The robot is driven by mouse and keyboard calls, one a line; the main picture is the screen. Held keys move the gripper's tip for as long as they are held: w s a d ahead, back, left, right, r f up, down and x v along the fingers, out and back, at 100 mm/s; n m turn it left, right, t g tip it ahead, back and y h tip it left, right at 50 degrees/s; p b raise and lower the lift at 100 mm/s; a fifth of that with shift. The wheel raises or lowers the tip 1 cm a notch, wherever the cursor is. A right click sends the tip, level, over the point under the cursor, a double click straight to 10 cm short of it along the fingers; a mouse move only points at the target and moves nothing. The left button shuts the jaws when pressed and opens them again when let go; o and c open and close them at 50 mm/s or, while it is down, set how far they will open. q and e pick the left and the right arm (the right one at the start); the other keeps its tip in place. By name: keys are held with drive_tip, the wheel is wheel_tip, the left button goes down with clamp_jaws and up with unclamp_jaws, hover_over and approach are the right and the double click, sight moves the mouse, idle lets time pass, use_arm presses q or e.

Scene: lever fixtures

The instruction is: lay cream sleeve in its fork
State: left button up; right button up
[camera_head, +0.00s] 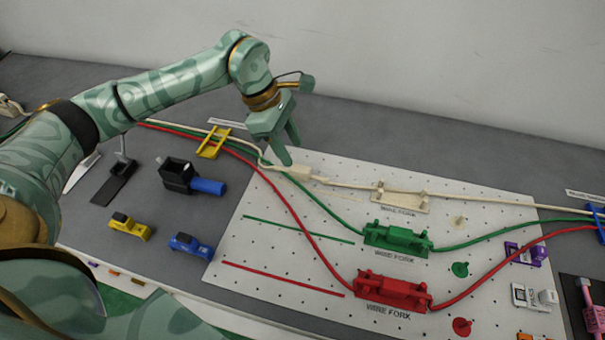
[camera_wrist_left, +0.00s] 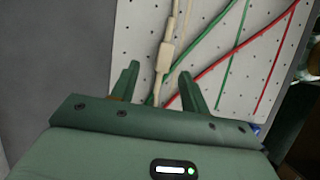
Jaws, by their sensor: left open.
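The cream sleeve (camera_head: 298,173) is a small block on the cream wire, at the board's far left edge. The cream wire fork (camera_head: 400,198) stands on the board to its right, with the wire passing behind or over it; I cannot tell which. My left gripper (camera_head: 291,152) is open, fingers pointing down, just above and behind the sleeve. In the left wrist view the sleeve (camera_wrist_left: 165,57) shows between and just beyond the fingertips (camera_wrist_left: 159,71), with no clear contact. My right gripper is not in view.
The green fork (camera_head: 397,238) and red fork (camera_head: 391,291) hold their sleeves nearer the front. Green and red wires run close to the cream one. A yellow comb (camera_head: 213,142) holds the wires at left. A black fixture with a blue handle (camera_head: 207,186) stands left of the board.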

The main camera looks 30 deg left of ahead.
sight(299, 168)
use_arm(q)
drive_tip(key=x, duration=0.1)
drive_tip(key=b+x, duration=0.1)
drive_tip(key=x, duration=0.1)
drive_tip(key=b+x, duration=0.1)
drive_tip(key=x, duration=0.1)
drive_tip(key=shift+s+d+f, duration=0.1)
drive_tip(key=shift+s+f, duration=0.05)
drive_tip(key=shift+s, duration=0.2)
drive_tip(key=shift+w+d+f, duration=0.1)
drive_tip(key=shift+f, duration=0.1)
drive_tip(key=shift+r, duration=0.1)
clamp_jaws()
